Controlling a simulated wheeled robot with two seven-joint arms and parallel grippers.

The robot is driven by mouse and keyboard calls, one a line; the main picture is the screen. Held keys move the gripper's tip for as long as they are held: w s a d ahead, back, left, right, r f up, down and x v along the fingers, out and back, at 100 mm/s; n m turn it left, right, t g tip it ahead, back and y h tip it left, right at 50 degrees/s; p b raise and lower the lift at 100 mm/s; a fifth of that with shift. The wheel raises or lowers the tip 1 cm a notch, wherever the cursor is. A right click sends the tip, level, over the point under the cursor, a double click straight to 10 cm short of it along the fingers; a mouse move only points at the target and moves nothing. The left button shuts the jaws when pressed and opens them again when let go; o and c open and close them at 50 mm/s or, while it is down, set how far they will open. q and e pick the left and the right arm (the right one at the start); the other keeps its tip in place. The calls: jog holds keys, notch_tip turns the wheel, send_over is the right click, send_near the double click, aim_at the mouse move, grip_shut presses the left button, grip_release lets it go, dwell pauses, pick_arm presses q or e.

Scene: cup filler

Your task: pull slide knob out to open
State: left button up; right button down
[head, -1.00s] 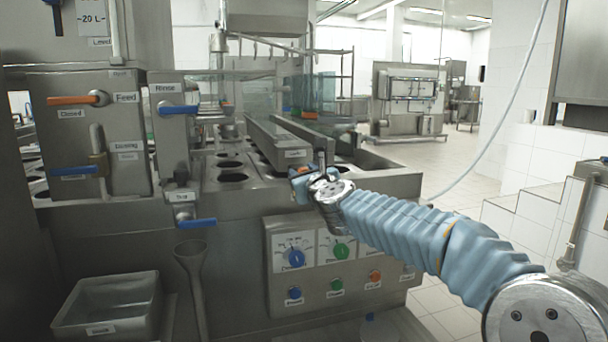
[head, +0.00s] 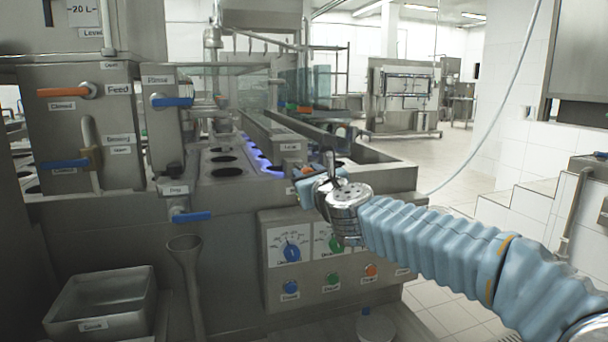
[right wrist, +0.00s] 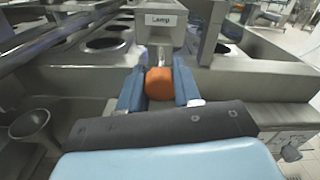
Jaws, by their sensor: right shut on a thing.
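The orange slide knob (right wrist: 159,84) sits on a short metal rod at the end of the steel housing labelled "Lamp" (right wrist: 165,35). My right gripper (right wrist: 160,80) is shut on the knob, one blue finger on each side. In the head view my right gripper (head: 304,187) is at the near end of the long lamp housing (head: 268,133), with the knob mostly hidden. A violet glow (head: 262,158) shows under the housing. My left gripper is not in view.
Below the gripper is a control panel (head: 318,232) with dials and buttons. Valves with orange and blue handles (head: 64,92) stand at the left. A steel bin (head: 98,303) and a funnel (head: 185,246) are at lower left. Open tiled floor lies to the right.

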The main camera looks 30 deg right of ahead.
jog(key=shift+a+f, duration=0.1)
jog(key=c, duration=1.2)
grip_release()
jog(key=shift+o, duration=1.1)
jog(key=shift+s, duration=0.2)
jog(key=shift+o, duration=1)
jog(key=p+v, duration=0.1)
jog(key=v, duration=1.2)
jog(key=shift+s, duration=0.4)
